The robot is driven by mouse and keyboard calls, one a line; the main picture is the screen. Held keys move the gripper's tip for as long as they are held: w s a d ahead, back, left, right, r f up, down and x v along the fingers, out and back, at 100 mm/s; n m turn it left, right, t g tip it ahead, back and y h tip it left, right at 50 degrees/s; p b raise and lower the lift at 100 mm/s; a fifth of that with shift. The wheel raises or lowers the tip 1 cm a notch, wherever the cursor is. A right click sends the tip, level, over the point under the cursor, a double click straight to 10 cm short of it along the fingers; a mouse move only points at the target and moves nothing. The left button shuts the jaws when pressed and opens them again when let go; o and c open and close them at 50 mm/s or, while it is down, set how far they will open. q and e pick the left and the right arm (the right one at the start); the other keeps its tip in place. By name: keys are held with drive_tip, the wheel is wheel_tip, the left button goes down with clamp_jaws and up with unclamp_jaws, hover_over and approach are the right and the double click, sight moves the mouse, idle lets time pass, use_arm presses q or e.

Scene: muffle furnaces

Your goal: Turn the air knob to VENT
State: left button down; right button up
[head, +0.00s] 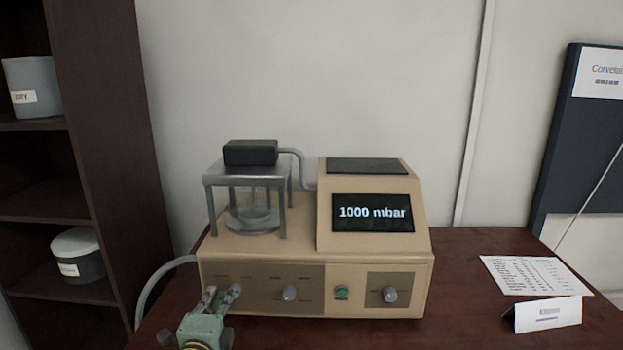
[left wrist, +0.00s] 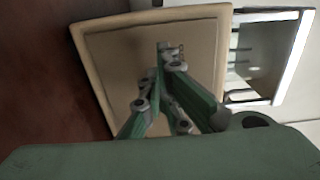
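The beige vacuum unit (head: 375,247) stands on the table, its display (head: 373,212) reading "1000 mbar". A grey knob-like shape (head: 237,288) at the panel's left is partly covered by my fingers. The small labels are too blurred to read. My left gripper (head: 219,294) is at this left part; its fingertips (left wrist: 168,56) appear close together in the left wrist view, in front of the panel. Contact and grip are unclear. My right gripper is not visible.
A glass-and-post chamber (head: 250,205) with a black block (head: 250,152) on top stands on the unit. A grey hose (head: 158,280) runs at its left. A dark shelf (head: 100,130) is at left. A paper sheet (head: 532,275) and label card (head: 547,315) lie at right.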

use_arm(q)
drive_tip(key=shift+r, duration=0.2)
drive_tip(key=shift+a, duration=0.2)
drive_tip(key=shift+s+a+p, duration=0.1)
drive_tip(key=shift+s+p, duration=0.3)
drive_tip(key=shift+p, duration=0.05)
drive_tip(key=s+p, duration=0.1)
drive_tip(key=s, duration=0.4)
drive_tip(key=shift+s+a+p, duration=0.15)
drive_tip(key=shift+p, duration=0.25)
